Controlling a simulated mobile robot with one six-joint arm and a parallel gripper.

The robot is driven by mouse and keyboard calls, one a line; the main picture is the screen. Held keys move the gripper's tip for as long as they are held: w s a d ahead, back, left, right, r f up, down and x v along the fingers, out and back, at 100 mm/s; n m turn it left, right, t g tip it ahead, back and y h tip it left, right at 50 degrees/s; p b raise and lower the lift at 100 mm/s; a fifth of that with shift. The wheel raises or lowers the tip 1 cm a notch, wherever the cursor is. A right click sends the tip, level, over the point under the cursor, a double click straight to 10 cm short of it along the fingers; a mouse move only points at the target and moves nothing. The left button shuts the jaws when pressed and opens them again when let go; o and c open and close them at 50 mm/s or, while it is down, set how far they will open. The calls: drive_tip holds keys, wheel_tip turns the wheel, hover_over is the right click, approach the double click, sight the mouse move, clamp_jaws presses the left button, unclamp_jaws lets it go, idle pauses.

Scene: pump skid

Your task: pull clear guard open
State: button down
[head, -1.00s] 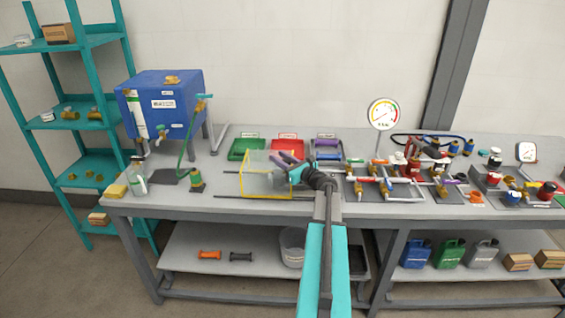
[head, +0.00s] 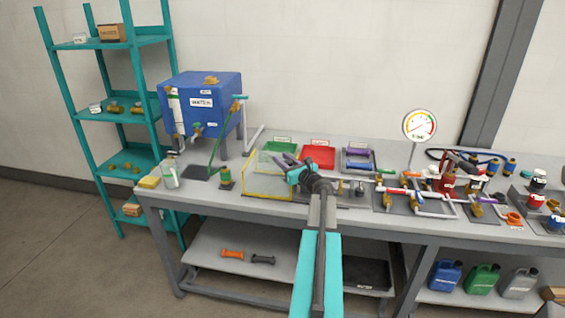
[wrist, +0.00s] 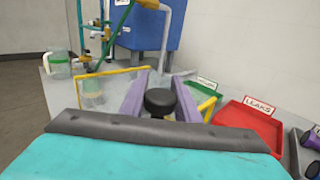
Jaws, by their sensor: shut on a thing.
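The clear guard (head: 268,186) is a see-through box with yellow edges, standing on the bench left of centre. Its yellow edges also show in the wrist view (wrist: 207,106). My gripper (head: 287,162) is at the guard's right side, with my arm reaching in from the front. In the wrist view, my gripper's purple fingers (wrist: 160,92) stand on either side of a round black knob (wrist: 160,102), shut on it. My gripper and wrist hide part of the guard's right side in the head view.
Pipework (head: 430,190) and a gauge (head: 420,125) are at right.

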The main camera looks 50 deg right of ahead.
drive_tip(key=shift+s, duration=0.15)
drive_tip(key=c, duration=1.4)
unclamp_jaws()
drive_tip(key=shift+s+d, duration=0.1)
drive_tip(key=shift+d, duration=0.05)
drive_tip(key=shift+o, duration=0.2)
drive_tip(key=shift+s, duration=0.2)
drive_tip(key=shift+b+v, duration=0.4)
drive_tip(key=shift+v, duration=0.6)
drive_tip(key=b+v, duration=0.2)
drive_tip(key=v, duration=0.9)
drive_tip(key=shift+s+a+b, duration=0.2)
drive_tip(key=shift+s+b, duration=0.05)
drive_tip(key=shift+b, duration=0.1)
drive_tip(key=shift+s, duration=0.1)
